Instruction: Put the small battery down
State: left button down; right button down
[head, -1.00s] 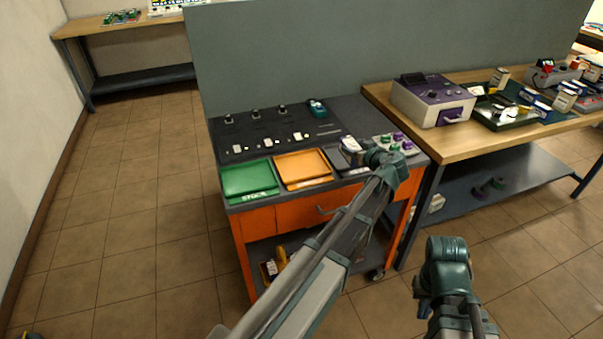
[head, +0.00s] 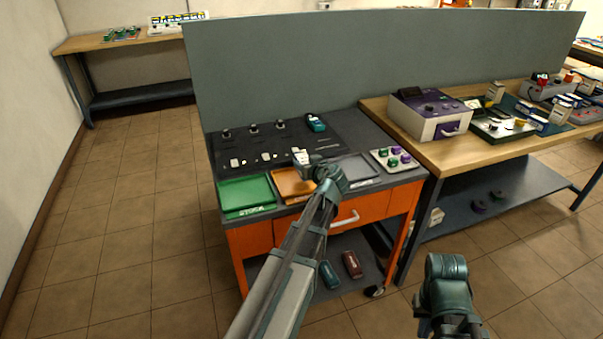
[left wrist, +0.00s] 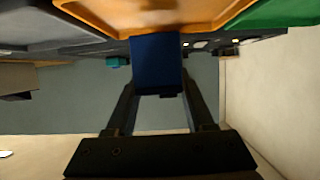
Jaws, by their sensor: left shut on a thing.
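My left gripper (head: 309,165) is above the orange tray (head: 284,184) on the cart top. It is shut on the small battery (head: 300,156), whose pale side shows just beyond the jaws in the head view. In the left wrist view the battery (left wrist: 155,62) is a dark blue block between the two fingers (left wrist: 157,95), with the orange tray (left wrist: 190,15) close by it. I cannot tell whether the battery touches the tray. My right arm is at the lower right of the head view, away from the cart; its fingers are not clearly visible.
A green tray (head: 246,193) lies left of the orange one, and an empty grey tray (head: 360,170) lies right. A panel with purple and green knobs (head: 393,160) is at the cart's right. A grey partition (head: 340,60) stands behind. Small switches and a teal device (head: 315,122) are further back.

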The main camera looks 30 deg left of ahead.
pick_arm(q)
jog(key=shift+a, duration=0.1)
jog(key=shift+s+a, duration=0.2)
jog(key=shift+a, duration=0.05)
jog(key=f+b, duration=0.3)
jog(key=shift+s+a+f+b, duration=0.1)
jog(key=shift+a+f+b, duration=0.15)
jog(key=shift+f+b, duration=0.05)
jog(key=shift+f, duration=0.15)
jog(key=shift+c, duration=1.3)
grip_release()
